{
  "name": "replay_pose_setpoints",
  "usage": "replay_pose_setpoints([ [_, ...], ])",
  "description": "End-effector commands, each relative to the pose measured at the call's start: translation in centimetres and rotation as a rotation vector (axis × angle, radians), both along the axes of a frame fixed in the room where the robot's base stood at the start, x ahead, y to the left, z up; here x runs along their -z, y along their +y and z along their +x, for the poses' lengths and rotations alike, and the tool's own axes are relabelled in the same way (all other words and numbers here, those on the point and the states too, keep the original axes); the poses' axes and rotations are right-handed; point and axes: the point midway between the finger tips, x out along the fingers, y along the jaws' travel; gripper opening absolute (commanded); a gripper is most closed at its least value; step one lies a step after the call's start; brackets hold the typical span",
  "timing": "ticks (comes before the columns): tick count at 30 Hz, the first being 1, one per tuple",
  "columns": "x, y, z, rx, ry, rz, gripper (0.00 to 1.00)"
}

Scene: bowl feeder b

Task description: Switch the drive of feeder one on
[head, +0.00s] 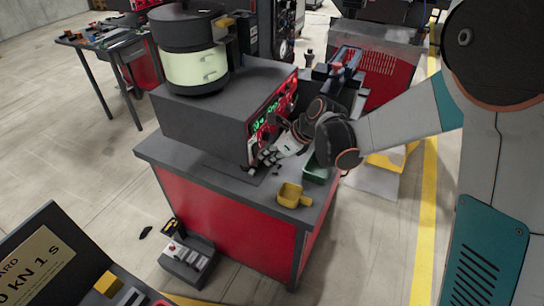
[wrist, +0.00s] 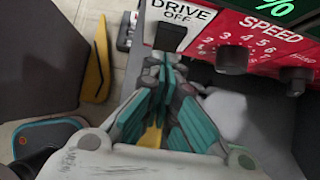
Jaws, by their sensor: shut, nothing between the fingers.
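The feeder is a dark bowl unit (head: 190,65) on a grey control box (head: 205,110) with a red front panel (head: 272,112). In the wrist view the panel carries a label (wrist: 185,12) reading "DRIVE OFF", with a black switch (wrist: 169,37) at its lower left. I cannot read a feeder number. My gripper (head: 265,160) is at the lower front of the panel, shut and empty. In the wrist view my gripper's fingertips (wrist: 165,64) are together just below the black switch; I cannot tell whether they touch it.
A speed dial knob (wrist: 232,60) and another black knob (wrist: 297,78) sit right of the switch. A green container (head: 317,172) and a yellow scoop-like cup (head: 290,195) stand on the bench near my gripper. A grey control unit (head: 187,262) sits on the floor.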

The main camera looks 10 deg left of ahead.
Motion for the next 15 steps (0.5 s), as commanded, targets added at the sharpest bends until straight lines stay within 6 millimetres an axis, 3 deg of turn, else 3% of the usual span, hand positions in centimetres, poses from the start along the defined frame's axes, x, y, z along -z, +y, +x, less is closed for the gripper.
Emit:
replay_pose_setpoints([
  [15,1.1,1.0,0.4,0.001,0.001,0.000,0.00],
])
